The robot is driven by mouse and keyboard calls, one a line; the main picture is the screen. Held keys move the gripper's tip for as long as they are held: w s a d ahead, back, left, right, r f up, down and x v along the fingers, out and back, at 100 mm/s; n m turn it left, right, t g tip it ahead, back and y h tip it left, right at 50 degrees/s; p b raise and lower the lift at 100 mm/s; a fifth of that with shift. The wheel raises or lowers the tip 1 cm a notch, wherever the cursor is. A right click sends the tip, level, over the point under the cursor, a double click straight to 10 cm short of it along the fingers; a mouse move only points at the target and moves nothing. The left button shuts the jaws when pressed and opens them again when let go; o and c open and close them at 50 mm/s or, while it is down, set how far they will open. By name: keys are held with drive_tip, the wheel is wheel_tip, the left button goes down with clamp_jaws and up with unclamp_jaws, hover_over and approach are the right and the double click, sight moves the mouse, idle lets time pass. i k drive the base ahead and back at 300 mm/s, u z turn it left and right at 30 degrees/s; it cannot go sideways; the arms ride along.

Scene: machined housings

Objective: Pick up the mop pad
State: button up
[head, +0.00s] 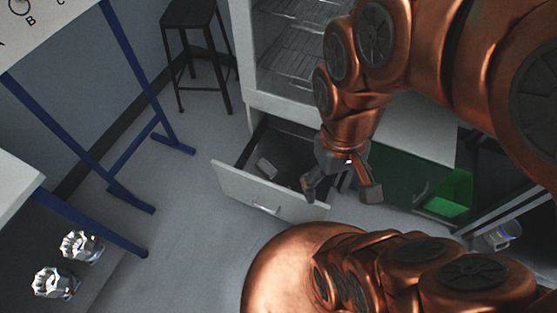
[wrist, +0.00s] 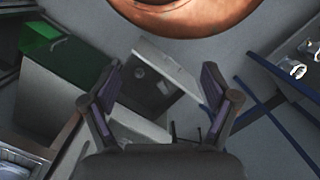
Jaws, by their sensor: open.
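A small pale block (head: 266,167) lies inside the open drawer (head: 262,197), near its left side. It may be the mop pad, but I cannot tell for sure. In the wrist view a small light item (wrist: 138,71) shows in the drawer (wrist: 182,75), between the fingers. My gripper (head: 339,192) is open and empty, above the right part of the drawer, with the pale block to its left. The wrist view shows both fingers of my gripper (wrist: 161,78) spread wide with nothing between them.
A white cabinet with wire shelves (head: 290,45) stands above the drawer. A green bin (head: 452,190) is at the right. A black stool (head: 188,14) stands at the back and a blue-legged stand (head: 130,50) at the left. Two shiny metal parts (head: 82,246) sit at lower left.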

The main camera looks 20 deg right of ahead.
sight(270, 172)
drive_tip(key=u, duration=0.55)
drive_tip(key=k, duration=1.25)
drive_tip(key=u, duration=1)
drive_tip(key=i, duration=2.3)
drive_tip(key=z, duration=1.2)
drive_tip(key=i, duration=0.8)
drive_tip(key=z, duration=1.05)
drive_tip(key=i, duration=0.25)
drive_tip(key=z, duration=0.2)
